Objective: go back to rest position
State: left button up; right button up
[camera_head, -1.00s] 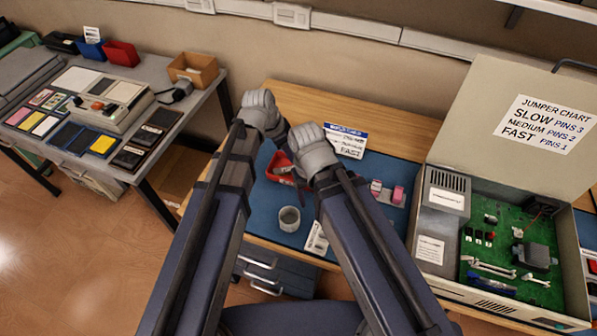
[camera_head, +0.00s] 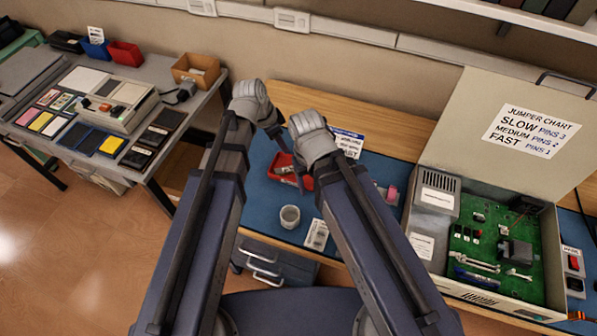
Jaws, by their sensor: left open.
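My left gripper (camera_head: 279,137) reaches in from the left, above the back-left part of the blue mat (camera_head: 262,212). It is open, with nothing seen between its fingers. My right arm's grey wrist (camera_head: 315,140) is beside it, to the right. The right gripper (camera_head: 301,178) is mostly hidden by its own arm, over the red tray, and its jaws cannot be made out.
A red tray (camera_head: 283,170), a grey cup (camera_head: 290,216) and a white label card (camera_head: 317,234) are on the mat. An open case (camera_head: 427,268) with a green board stands at right. A side table (camera_head: 190,118) with several devices stands at left.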

pick_arm(q)
jog(key=s+a+n+g+y, duration=0.1)
jog(key=s+a+n+y, duration=0.2)
jog(key=s+n, duration=0.6)
jog(key=s+y, duration=0.1)
jog(key=s, duration=0.3)
jog(key=shift+s+a+f+g, duration=0.25)
jog(key=shift+s+f+g, duration=0.15)
dwell(1.9)
